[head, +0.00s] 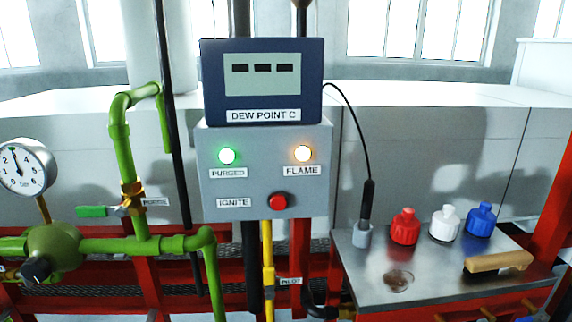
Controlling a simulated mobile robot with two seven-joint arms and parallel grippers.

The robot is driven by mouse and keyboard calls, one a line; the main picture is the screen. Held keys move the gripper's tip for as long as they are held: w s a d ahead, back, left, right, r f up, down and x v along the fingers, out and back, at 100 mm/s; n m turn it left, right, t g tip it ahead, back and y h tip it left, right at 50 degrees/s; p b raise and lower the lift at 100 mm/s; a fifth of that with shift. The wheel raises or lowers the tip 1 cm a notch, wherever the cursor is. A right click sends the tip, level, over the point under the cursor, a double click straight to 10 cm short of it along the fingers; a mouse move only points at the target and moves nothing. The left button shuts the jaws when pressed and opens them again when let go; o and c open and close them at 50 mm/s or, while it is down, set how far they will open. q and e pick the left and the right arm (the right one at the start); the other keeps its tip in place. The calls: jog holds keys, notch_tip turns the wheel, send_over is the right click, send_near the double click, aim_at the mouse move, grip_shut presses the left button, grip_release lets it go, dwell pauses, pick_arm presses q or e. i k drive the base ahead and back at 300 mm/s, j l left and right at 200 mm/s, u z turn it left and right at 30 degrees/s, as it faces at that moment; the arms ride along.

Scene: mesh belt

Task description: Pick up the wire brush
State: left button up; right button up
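The wire brush (499,262) lies on the right part of the metal shelf (435,268), close to its front edge. Its tan wooden handle runs left to right, and a dark part shows under its left end. Neither of my grippers shows in the head view, and nothing touches the brush.
Red (405,227), white (445,224) and blue (481,219) bottles stand behind the brush. A black probe (366,215) stands in a grey holder at the shelf's left. A brownish round spot (398,281) marks the shelf. A red post (556,205) rises at the right.

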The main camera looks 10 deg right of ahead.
aim_at(489, 265)
jog(key=z, duration=1.65)
